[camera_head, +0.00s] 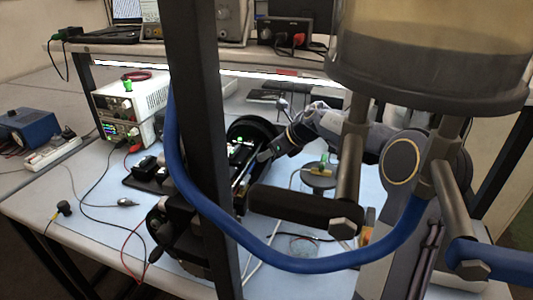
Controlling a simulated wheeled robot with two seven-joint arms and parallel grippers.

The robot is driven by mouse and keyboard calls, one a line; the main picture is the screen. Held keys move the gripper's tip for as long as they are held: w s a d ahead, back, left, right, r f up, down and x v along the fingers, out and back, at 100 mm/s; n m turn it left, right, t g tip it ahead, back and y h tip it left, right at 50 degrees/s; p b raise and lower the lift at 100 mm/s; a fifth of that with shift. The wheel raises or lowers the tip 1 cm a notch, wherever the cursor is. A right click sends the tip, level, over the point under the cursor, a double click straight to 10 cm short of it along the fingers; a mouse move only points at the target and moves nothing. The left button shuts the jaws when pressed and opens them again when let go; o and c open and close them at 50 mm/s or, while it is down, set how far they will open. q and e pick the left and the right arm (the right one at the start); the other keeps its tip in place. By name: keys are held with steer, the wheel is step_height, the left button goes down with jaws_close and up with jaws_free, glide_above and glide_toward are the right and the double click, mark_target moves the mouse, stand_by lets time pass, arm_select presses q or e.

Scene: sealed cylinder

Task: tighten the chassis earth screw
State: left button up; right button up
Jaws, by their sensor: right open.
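A dark cylinder housing (262,127) stands open on the bench behind a black post, with a small circuit board (240,150) and a green light showing inside it. My right gripper (264,156) comes in from the right, with its jaws open at the housing's opening, close to the board. I cannot tell whether it touches anything. A thin pale rod shows just left of its fingertips. The chassis earth screw is too small or hidden to make out. My left gripper is not in view.
A black post (200,130), a blue hose (290,262) and a large beige-topped vessel (430,60) block much of the near view. A white power supply (130,105), a blue box (27,128) and loose leads lie left. A lidded jar (318,178) stands right of the housing.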

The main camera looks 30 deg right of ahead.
steer(key=shift+x, duration=1)
steer(key=shift+c, duration=0.5)
steer(key=c, duration=0.9)
steer(key=shift+a+r+m+p, duration=0.2)
steer(key=shift+r+m+p, duration=0.1)
steer(key=shift+p, duration=0.35)
steer(key=shift+m+h+p, duration=0.3)
steer(key=shift+h, duration=0.1)
steer(key=shift+d+f, duration=0.1)
steer(key=shift+f, duration=0.15)
